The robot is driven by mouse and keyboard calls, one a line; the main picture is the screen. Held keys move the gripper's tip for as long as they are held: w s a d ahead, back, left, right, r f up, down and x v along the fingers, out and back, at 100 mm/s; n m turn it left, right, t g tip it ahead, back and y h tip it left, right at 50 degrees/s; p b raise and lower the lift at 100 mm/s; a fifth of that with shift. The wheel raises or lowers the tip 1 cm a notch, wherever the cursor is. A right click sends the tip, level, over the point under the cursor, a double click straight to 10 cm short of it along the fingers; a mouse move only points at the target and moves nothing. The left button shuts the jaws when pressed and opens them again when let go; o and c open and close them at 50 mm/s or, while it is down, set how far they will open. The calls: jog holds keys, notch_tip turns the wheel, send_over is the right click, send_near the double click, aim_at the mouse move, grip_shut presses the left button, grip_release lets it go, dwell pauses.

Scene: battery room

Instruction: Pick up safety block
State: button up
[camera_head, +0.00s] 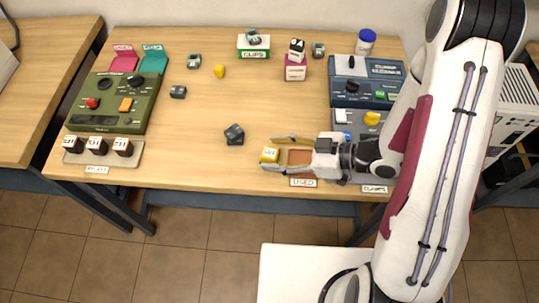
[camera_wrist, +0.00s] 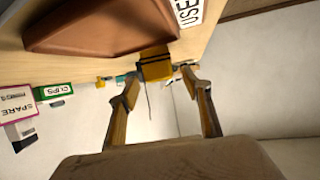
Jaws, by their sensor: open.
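A small yellow block (camera_head: 269,155) with a pale label stands on the wooden table, left of the brown tray marked USED. I take it for the safety block, but its label is too small to read. In the wrist view the yellow block (camera_wrist: 156,68) shows a dark band near its top and lies between and just beyond the fingertips. My gripper (camera_head: 267,154) is open, low over the table, with one finger on each side of the block. It also shows in the wrist view (camera_wrist: 160,76). I cannot tell whether either finger touches the block.
The brown USED tray (camera_head: 300,158) lies beneath my gripper. A dark clip (camera_head: 234,134) lies to the left. A green panel (camera_head: 113,102) and relay tray (camera_head: 100,152) stand farther left. A green CLIPS box (camera_head: 253,52) and pink box (camera_head: 296,70) stand behind. The table's centre is mostly clear.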

jog(key=shift+x, duration=1.35)
jog(key=c, duration=1.2)
